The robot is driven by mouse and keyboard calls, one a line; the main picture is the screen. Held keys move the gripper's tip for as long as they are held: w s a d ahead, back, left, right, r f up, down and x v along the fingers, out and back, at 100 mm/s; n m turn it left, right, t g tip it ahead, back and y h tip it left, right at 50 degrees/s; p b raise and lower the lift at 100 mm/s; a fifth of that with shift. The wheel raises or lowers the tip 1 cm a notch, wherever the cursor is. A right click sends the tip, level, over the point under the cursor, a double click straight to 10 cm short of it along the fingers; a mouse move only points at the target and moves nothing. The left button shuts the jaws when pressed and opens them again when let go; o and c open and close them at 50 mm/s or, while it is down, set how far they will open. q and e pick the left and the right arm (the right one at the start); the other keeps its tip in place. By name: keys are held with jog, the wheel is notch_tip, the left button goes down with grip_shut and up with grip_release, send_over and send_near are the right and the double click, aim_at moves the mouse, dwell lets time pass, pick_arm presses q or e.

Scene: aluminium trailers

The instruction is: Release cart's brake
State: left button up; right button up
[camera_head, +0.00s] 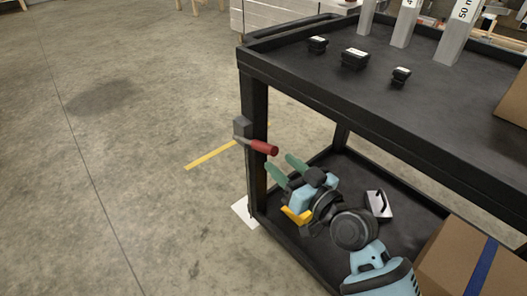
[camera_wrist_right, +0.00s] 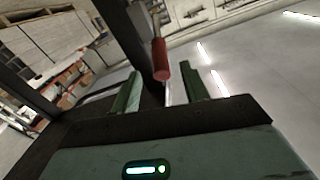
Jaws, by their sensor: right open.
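The black cart (camera_head: 380,110) stands on the right in the head view, with a top tray and a lower shelf. The brake lever has a red handle (camera_head: 265,147) on a grey block (camera_head: 241,127) fixed to the cart's near left post. My right gripper (camera_head: 283,168), with green fingers, is open just below and right of the red handle, apart from it in the head view. In the right wrist view the red handle (camera_wrist_right: 160,60) appears beyond and between the two open fingers (camera_wrist_right: 160,92). No contact is visible. My left gripper is not in view.
Several small black parts (camera_head: 355,59) and upright metal profiles (camera_head: 455,30) stand on the cart's top. A cardboard box (camera_head: 450,262) with a blue strip is at the lower right, and a small white-faced item (camera_head: 378,204) lies on the lower shelf. Floor left of the cart is clear.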

aim_at(264, 146)
jog(key=b+x, duration=0.2)
jog(key=x, duration=0.5)
jog(key=shift+w+a, duration=0.2)
jog(key=shift+w, duration=0.1)
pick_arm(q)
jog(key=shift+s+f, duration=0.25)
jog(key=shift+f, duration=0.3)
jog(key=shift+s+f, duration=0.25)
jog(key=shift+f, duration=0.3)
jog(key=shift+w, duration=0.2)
pick_arm(e)
grip_shut()
